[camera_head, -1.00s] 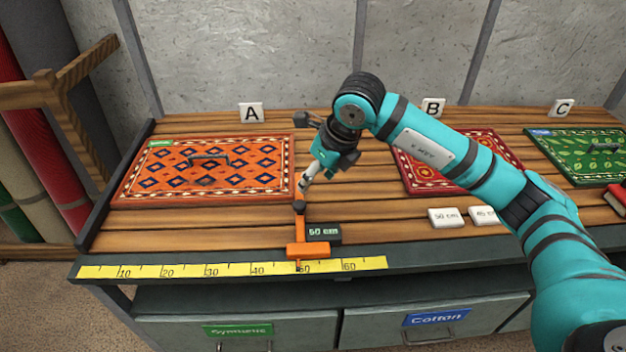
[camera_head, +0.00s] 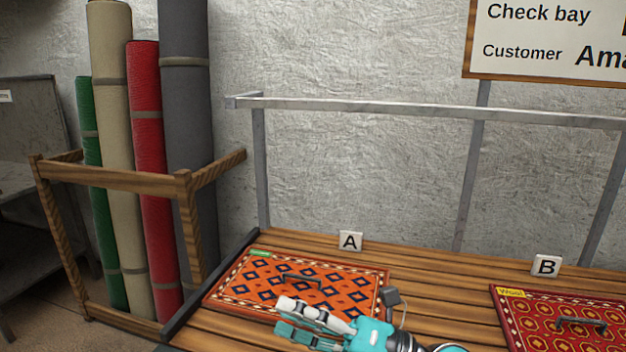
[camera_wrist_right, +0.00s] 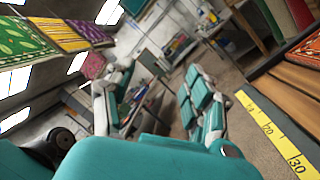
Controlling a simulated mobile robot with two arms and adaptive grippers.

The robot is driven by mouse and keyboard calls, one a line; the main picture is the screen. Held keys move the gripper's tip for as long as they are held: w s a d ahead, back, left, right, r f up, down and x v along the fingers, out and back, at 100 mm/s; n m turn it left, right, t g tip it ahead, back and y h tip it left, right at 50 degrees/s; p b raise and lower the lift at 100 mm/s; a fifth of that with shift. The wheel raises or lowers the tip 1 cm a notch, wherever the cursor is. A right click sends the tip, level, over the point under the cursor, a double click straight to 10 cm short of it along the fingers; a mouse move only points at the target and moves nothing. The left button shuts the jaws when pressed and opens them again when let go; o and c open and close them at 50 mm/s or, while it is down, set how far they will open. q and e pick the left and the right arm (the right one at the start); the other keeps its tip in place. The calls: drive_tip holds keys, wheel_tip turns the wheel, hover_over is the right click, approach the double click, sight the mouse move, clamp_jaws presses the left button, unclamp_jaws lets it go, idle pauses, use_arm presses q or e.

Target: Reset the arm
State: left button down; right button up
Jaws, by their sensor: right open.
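My right gripper (camera_head: 284,317), teal and white, shows at the bottom of the head view with its fingers spread and nothing between them. It points left and overlaps the front edge of the orange patterned rug (camera_head: 250,292); I cannot tell its height above the bench. Only the end of my right arm shows there, at the bottom edge. In the right wrist view the gripper's two fingers (camera_wrist_right: 160,98) stand apart and empty. My left gripper is in neither view.
Rolled rugs (camera_head: 150,180) stand in a wooden rack on the left. A yellow measuring strip (camera_wrist_right: 280,136) shows in the wrist view.

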drive_tip(key=w+d+m+t+h, duration=0.2)
drive_tip(key=d+m+t+h, duration=0.35)
drive_tip(key=m+t, duration=0.35)
drive_tip(key=w+d+m+t+h, duration=0.35)
drive_tip(key=d+m+t, duration=0.25)
drive_tip(key=m, duration=0.6)
drive_tip(key=s+d+f+m+g+h, duration=0.1)
drive_tip(key=d+f+m+g+h, duration=0.1)
drive_tip(key=d+f+m+h, duration=0.5)
drive_tip(key=s+d+f+m+g+h, duration=0.2)
drive_tip(key=d+f+m+h, duration=0.15)
drive_tip(key=f, duration=0.45)
drive_tip(key=s+f+m+g, duration=0.5)
drive_tip(key=s+f+g, duration=0.8)
drive_tip(key=s+f, duration=0.8)
drive_tip(key=s+d+f+g, duration=0.1)
drive_tip(key=s+f, duration=0.1)
drive_tip(key=f, duration=1.1)
drive_tip(key=s+f+g, duration=0.1)
drive_tip(key=s+f, duration=0.1)
drive_tip(key=f, duration=1.1)
drive_tip(key=s+d+f, duration=0.3)
drive_tip(key=s+f, duration=1.1)
drive_tip(key=s, duration=0.1)
drive_tip(key=shift+s+n+g, duration=0.15)
drive_tip(key=shift+n+g, duration=0.15)
drive_tip(key=shift+n, duration=0.15)
